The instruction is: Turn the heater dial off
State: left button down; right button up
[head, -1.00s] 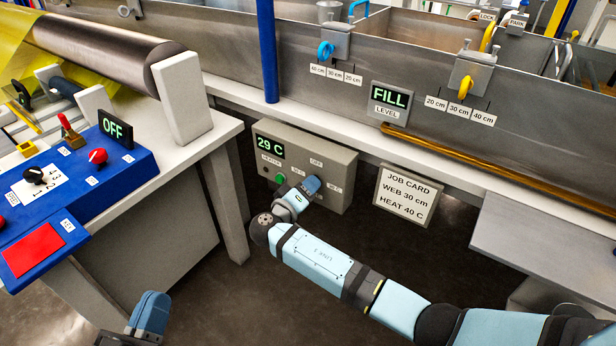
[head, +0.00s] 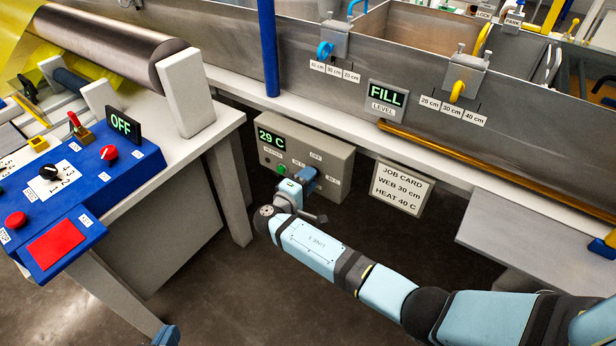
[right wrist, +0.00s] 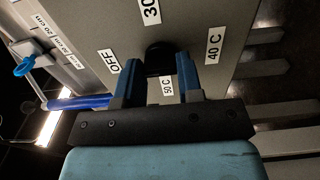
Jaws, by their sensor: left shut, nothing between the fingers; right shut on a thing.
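The grey heater box (head: 338,160) is mounted low under the bath edge, its display (head: 271,142) reading 29 C. The black heater dial (right wrist: 158,58) is in the right wrist view, with OFF, 30, 40 C and 50 C labels around it. My right gripper (right wrist: 157,75) is shut on the dial, one finger on each side. The dial's pointer is not clear. In the head view my right gripper (head: 308,176) hides the dial. My left gripper (head: 167,337) barely shows at the bottom edge, shut and empty, away from the box.
A job card (head: 401,187) beside the box reads WEB 30 cm, HEAT 40 C. A green button (head: 281,170) is on the box. A blue control panel (head: 130,172) stands at left, its display reading OFF. A grey ledge (head: 530,225) is at right. Open floor lies below.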

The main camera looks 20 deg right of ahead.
pick_arm(q)
jog(key=shift+f, duration=0.1)
pick_arm(e)
jog(key=o, duration=0.9)
jog(key=shift+o, duration=0.2)
pick_arm(q)
jog(key=shift+s+a, duration=0.1)
